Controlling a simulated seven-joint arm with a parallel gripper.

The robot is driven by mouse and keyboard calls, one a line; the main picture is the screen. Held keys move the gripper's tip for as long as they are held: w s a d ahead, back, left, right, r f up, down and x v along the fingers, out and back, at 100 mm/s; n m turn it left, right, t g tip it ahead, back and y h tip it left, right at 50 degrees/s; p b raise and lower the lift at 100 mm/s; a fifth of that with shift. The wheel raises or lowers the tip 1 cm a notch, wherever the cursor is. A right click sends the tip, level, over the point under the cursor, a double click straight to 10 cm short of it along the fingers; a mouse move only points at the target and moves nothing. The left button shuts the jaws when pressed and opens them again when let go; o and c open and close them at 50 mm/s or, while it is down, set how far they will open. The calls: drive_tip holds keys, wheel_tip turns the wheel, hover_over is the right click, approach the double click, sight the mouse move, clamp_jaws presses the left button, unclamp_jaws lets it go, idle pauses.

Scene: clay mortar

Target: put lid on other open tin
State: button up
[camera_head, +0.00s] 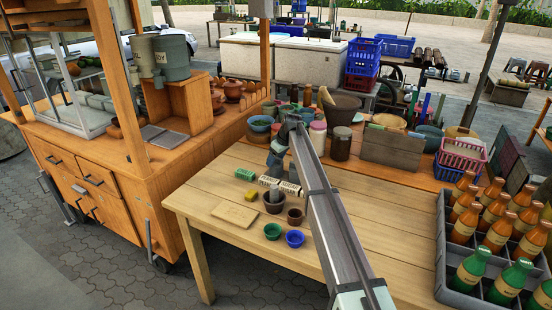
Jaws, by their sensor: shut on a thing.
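My arm reaches from the bottom of the head view to the back half of the wooden table. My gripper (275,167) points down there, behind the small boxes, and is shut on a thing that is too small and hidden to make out. I cannot pick out a lid or an open tin for sure. A pink-bodied jar (317,137) and a dark brown jar (341,144) stand just right of my gripper. Other small containers crowd behind it, partly hidden by my arm.
A brown cup (273,203), a smaller brown cup (296,216), a green bowl (272,231), a blue bowl (295,239) and a flat board (234,214) lie in front. A mortar (342,107) stands behind. A bottle crate (442,240) is at right. The table's middle right is clear.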

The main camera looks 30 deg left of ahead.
drive_tip(key=o, duration=1.1)
drive_tip(key=shift+o, duration=0.2)
drive_tip(key=shift+r, duration=0.1)
drive_tip(key=shift+r, duration=3.4)
drive_tip(key=shift+r, duration=0.1)
wheel_tip(320, 180, up, 5)
drive_tip(key=shift+f, duration=0.1)
drive_tip(key=shift+c, duration=0.2)
